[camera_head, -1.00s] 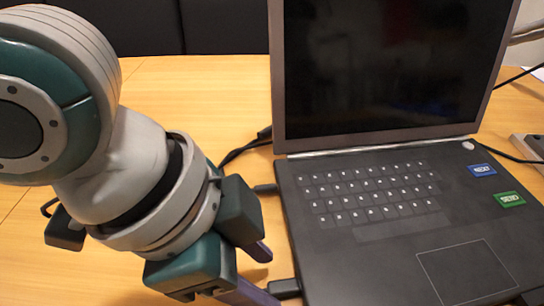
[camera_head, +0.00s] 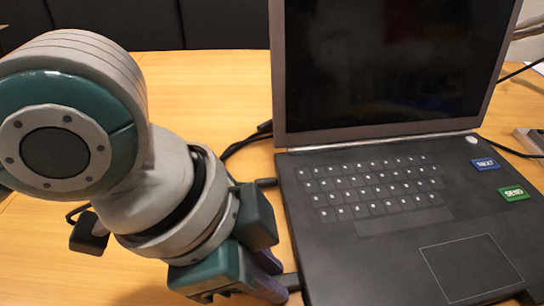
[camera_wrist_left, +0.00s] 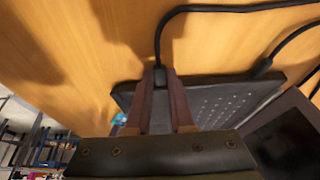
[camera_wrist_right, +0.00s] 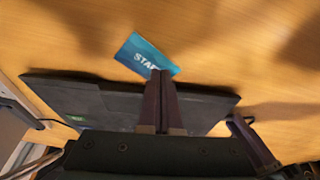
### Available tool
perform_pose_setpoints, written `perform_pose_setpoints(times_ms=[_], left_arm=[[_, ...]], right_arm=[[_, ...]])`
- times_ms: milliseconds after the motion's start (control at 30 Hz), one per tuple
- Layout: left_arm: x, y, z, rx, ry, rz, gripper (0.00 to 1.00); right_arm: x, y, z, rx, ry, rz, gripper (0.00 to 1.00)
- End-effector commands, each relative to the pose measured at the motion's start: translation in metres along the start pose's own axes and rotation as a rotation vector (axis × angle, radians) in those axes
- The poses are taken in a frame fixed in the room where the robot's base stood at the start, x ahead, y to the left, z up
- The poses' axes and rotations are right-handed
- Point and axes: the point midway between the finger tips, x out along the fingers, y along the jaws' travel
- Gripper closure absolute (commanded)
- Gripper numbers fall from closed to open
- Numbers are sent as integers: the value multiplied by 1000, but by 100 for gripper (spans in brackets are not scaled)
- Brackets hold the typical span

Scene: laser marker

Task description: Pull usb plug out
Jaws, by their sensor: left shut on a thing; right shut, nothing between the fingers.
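A black USB plug (camera_head: 291,282) is at the left edge of the open laptop (camera_head: 400,225), near the front. In the left wrist view the plug (camera_wrist_left: 160,76) sits between the fingers, with a black cable running from it. I cannot tell how deep it sits in the laptop's side. My left gripper (camera_head: 277,275) is shut on this plug, and its fingers partly hide it. A second black plug (camera_head: 266,183) is at the same laptop edge, farther back. My right gripper (camera_wrist_right: 161,76) is shut and empty. It shows only in the right wrist view, over the laptop (camera_wrist_right: 205,108).
A blue card marked START (camera_wrist_right: 147,55) lies on the wooden table (camera_head: 215,90) in the right wrist view. Cables run over the table behind the laptop.

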Motion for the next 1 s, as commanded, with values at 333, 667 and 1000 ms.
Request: perform_pose_setpoints(times_ms=[333, 667, 1000], left_arm=[[0, 0, 0, 0, 0, 0, 100], [-13, 0, 20, -5, -4, 3, 100], [-10, 0, 24, 0, -1, 1, 76]], right_arm=[[0, 0, 0, 0, 1, 0, 100], [-24, 1, -8, 0, 1, 0, 100], [-22, 1, -8, 1, 2, 0, 100]])
